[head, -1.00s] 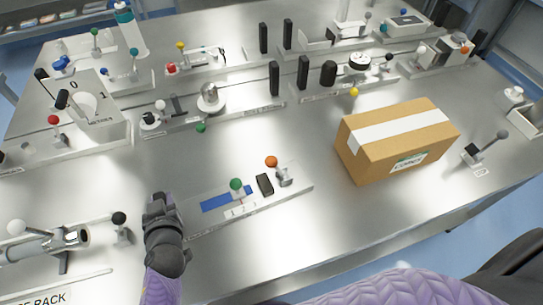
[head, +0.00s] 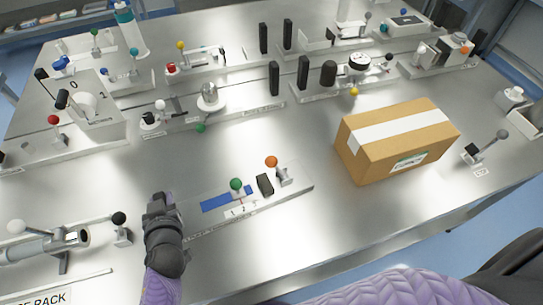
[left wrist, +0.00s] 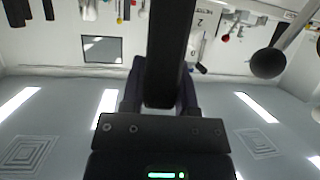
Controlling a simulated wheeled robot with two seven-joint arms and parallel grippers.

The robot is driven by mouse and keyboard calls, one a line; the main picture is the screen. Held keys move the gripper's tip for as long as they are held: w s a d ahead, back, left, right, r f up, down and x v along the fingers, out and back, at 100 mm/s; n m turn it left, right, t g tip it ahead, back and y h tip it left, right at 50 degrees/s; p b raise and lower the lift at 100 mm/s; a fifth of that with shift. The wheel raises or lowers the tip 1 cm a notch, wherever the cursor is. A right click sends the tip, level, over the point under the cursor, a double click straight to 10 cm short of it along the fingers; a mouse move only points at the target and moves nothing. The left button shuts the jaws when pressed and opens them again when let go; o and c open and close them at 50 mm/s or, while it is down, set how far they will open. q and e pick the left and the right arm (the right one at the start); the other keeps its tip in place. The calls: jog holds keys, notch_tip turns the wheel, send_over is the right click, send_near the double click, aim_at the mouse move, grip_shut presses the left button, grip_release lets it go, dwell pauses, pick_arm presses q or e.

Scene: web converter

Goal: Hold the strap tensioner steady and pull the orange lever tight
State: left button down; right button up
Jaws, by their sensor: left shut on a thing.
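The strap tensioner (head: 297,192) is a low grey plate on the metal bench, with a blue strip (head: 215,202), a green knob (head: 236,184), a black block and a short lever with an orange ball (head: 271,161) at its right end. My left gripper (head: 162,203) is at the plate's left end, and its own body hides that end. In the left wrist view a dark upright bar (left wrist: 168,50) stands between the fingers, and the gripper is shut on it. My right gripper is not in view, and nothing touches the orange lever.
A taped cardboard box (head: 375,160) stands right of the tensioner. A black-knobbed lever (head: 120,219) is close left of my left gripper. Several knobbed fixtures fill the back of the bench. Bare metal lies in front of the tensioner.

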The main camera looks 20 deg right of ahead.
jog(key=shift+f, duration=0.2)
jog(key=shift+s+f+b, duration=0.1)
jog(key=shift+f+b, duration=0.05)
jog(key=shift+b, duration=0.25)
dwell(0.7)
